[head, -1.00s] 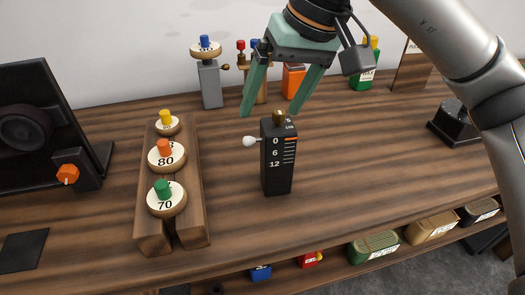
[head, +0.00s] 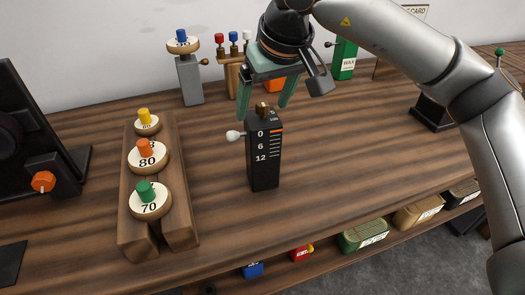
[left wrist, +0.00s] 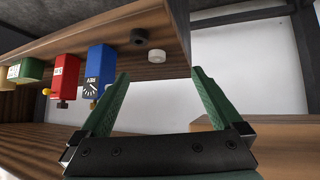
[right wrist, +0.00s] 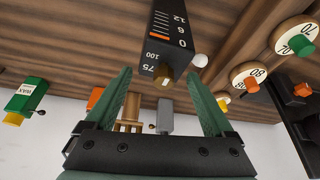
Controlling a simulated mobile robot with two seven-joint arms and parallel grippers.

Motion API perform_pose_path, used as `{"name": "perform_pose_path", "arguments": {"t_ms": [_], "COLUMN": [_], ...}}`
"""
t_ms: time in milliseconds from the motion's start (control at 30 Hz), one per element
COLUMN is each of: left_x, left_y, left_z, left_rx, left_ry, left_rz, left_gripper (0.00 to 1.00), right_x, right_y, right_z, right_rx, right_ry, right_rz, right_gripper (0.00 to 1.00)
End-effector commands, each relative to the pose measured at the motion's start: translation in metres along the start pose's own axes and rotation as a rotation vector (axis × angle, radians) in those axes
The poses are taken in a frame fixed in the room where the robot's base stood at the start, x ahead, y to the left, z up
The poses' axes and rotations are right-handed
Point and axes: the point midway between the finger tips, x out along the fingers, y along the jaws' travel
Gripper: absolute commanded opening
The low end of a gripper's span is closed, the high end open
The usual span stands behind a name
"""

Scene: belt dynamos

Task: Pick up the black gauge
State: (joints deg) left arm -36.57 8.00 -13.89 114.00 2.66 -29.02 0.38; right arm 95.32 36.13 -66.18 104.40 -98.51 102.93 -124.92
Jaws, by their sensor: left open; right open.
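The black gauge (head: 264,165) stands upright on the wooden bench, with a white side knob, a brass top knob and a scale marked 0, 6, 12. My right gripper (head: 262,112) is open above and around the gauge's top in the head view, its fingers green. In the right wrist view the gauge (right wrist: 168,38) lies ahead, between and beyond the open fingertips (right wrist: 160,80); I see no contact. My left gripper (left wrist: 155,80) is open and empty in its own wrist view, near a shelf; it is outside the head view.
A wooden rack (head: 182,208) with numbered discs stands left of the gauge. A grey post (head: 190,80) with a disc and a green wax container (head: 344,60) stand behind. Blue (left wrist: 98,70) and red boxes sit on the lower shelf. Bench around the gauge is clear.

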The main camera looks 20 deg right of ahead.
Motion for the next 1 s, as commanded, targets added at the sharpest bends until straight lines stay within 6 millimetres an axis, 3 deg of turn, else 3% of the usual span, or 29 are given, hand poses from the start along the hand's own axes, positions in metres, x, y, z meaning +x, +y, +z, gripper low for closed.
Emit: {"name": "perform_pose_path", "arguments": {"t_ms": [200,433,1000], "left_x": [0.001,0.001,0.001], "left_y": [0.000,0.000,-0.001], "left_z": [-0.001,-0.001,-0.001], "left_rx": [0.001,0.001,0.001], "left_ry": [0.003,0.004,0.004], "left_rz": [0.000,0.000,-0.001], "left_gripper": [1.00,1.00,1.00], "right_x": [0.031,0.032,0.032], "right_y": [-0.001,-0.001,-0.001], "right_z": [0.000,0.000,0.000], "right_rx": [0.001,0.001,0.001], "right_ry": [-0.002,0.001,0.001], "right_rz": [-0.001,-0.001,-0.001], "right_gripper": [0.88,0.87,0.22]}}
